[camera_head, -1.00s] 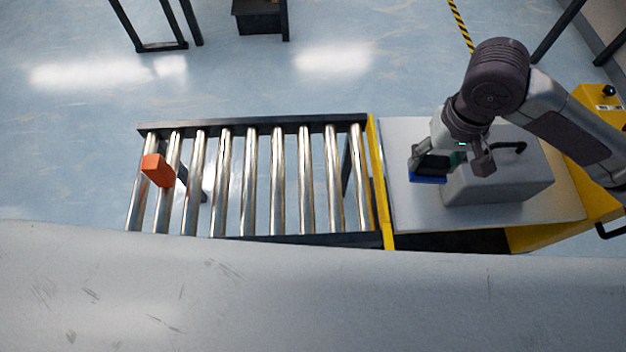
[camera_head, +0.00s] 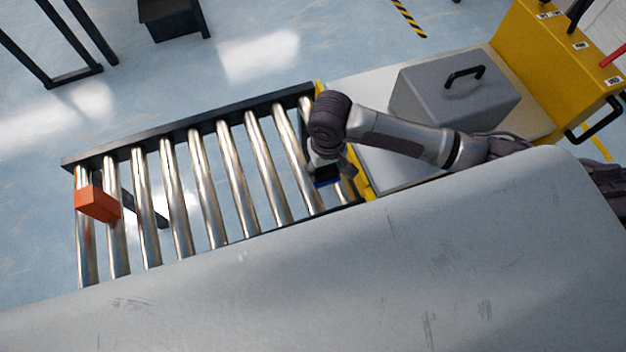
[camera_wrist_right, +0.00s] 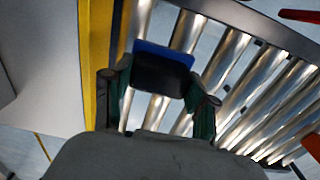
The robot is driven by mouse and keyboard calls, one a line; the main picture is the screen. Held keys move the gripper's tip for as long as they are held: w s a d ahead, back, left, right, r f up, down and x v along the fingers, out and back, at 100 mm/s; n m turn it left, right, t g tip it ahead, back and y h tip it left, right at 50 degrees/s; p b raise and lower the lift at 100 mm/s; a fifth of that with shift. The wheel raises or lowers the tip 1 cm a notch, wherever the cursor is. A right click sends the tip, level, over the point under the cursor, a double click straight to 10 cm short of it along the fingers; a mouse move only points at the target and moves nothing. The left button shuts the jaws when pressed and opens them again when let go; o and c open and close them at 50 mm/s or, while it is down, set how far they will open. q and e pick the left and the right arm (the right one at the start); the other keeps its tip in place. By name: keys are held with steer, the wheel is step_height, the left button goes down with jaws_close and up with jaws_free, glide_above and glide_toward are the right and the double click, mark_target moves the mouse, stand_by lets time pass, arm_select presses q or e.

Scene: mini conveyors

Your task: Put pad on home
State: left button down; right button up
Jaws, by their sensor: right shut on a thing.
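My right gripper (camera_head: 323,172) is over the right end of the roller conveyor (camera_head: 188,132), beside its yellow end bar (camera_head: 366,186). It is shut on a small pad with a black face and a blue edge (camera_head: 326,183). In the right wrist view the pad (camera_wrist_right: 162,72) sits between the two fingers of the gripper (camera_wrist_right: 157,92), with rollers behind it. My wrist and forearm hide most of the pad in the head view. I cannot tell which spot is the home. My left gripper is not in view.
An orange block (camera_head: 97,204) rests on the rollers at the far left end. A grey case with a black handle (camera_head: 455,100) stands on the light platform (camera_head: 385,72) of a yellow cart (camera_head: 545,50). The rollers between the block and my gripper are clear.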

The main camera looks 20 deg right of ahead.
steer(key=a, duration=0.1)
steer(key=a+f, duration=0.1)
steer(key=a, duration=0.1)
steer(key=shift+w+f, duration=0.25)
steer(key=shift+f, duration=2.1)
steer(key=shift+f, duration=0.1)
steer(key=o, duration=1)
step_height(320, 180, up, 12)
steer(key=shift+r+p, duration=0.1)
steer(key=shift+p, duration=0.4)
